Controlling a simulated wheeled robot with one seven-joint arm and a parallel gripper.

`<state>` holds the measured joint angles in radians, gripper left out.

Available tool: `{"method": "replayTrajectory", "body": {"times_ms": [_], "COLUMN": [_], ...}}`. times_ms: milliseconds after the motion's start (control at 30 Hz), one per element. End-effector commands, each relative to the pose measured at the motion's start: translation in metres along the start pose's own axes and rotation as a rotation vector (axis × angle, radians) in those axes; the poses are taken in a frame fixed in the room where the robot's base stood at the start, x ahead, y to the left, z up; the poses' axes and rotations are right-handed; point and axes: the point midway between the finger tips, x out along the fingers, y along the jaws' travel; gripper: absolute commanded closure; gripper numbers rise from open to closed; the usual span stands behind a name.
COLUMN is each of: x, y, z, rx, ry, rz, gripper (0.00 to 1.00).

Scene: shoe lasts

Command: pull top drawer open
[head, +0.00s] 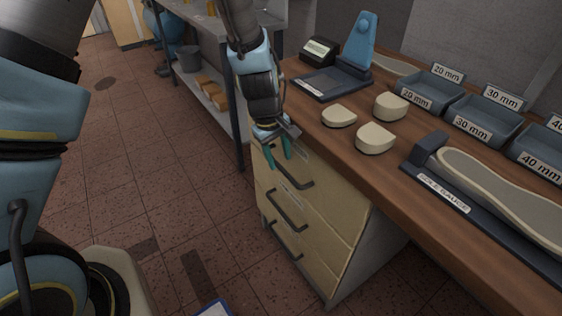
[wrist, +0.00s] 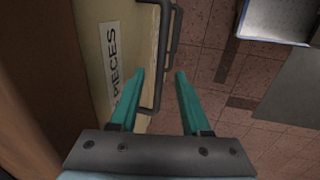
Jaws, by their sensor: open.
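The top drawer (head: 335,208) is the uppermost of three pale wooden drawer fronts under the workbench, and looks shut. Its dark bar handle (head: 297,184) is just below my gripper (head: 279,155), whose teal fingers point down. In the wrist view, the drawer front (wrist: 95,25) carries a label ending in "PIECES". The handle (wrist: 165,50) runs up the picture, in line with the gap between the fingertips of my open gripper (wrist: 160,74). I see no clear contact, and the depth between fingers and handle is hard to tell. The jaws are empty.
The wooden bench top (head: 370,175) overhangs the drawers and holds several cream blocks, a sole gauge (head: 440,190) and blue trays (head: 485,115). A metal shelf unit (head: 235,85) stands behind my gripper. The tiled floor (head: 190,200) before the drawers is mostly clear.

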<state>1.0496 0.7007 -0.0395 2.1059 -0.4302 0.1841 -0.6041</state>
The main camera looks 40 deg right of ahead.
Motion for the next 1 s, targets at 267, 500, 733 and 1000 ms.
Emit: {"method": "replayTrajectory", "body": {"times_ms": [267, 500, 733, 1000], "x": [0.026, 0.028, 0.028, 0.028], "y": [0.000, 0.000, 0.000, 0.000], "z": [0.000, 0.000, 0.000, 0.000], "rx": [0.001, 0.001, 0.001, 0.001], "ry": [-0.001, 0.000, 0.000, 0.000], "rz": [0.000, 0.000, 0.000, 0.000], "gripper": [0.53, 0.53, 0.70, 1.00]}}
